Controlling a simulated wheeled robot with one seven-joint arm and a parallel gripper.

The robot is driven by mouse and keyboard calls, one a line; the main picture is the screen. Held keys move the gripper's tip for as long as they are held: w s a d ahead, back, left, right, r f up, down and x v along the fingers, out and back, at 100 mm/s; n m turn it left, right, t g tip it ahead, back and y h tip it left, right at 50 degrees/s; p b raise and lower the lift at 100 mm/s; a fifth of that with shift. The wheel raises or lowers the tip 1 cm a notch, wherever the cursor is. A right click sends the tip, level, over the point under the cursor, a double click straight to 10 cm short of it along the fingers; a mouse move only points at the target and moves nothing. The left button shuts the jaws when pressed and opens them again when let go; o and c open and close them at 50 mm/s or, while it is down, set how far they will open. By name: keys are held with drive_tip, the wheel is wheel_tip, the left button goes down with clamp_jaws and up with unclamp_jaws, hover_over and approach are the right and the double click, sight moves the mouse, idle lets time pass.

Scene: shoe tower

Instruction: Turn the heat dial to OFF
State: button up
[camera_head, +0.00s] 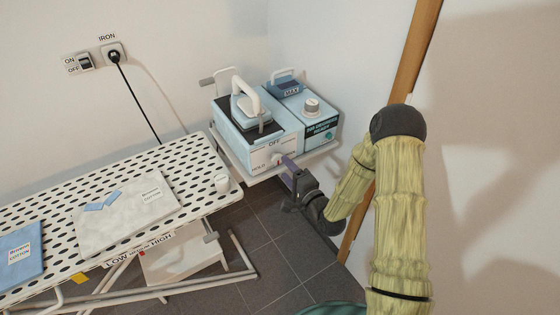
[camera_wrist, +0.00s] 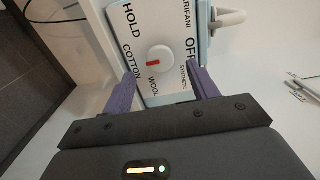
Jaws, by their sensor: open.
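The heat dial (camera_wrist: 157,60) is a round white knob with a red mark on the light front panel (camera_wrist: 176,22) of a blue box. In the wrist view the mark points left, toward the COTTON label. HOLD is at the upper left, WOOL and SYNTHETIC below and right, and OFF (camera_wrist: 192,53) at the right. My gripper (camera_wrist: 163,77) is open. Its purple fingers stand apart on either side of the dial, with gaps to it; nothing is between them but the view of the dial. In the head view my gripper (camera_head: 287,168) is at the panel's lower right and partly hides it.
The blue iron (camera_head: 245,108) rests on the box, beside a second blue box (camera_head: 318,128) with a white knob. A wooden post (camera_head: 408,65) stands right.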

sight(278, 160)
drive_tip(key=shift+x, duration=2.35)
drive_tip(key=c, duration=1)
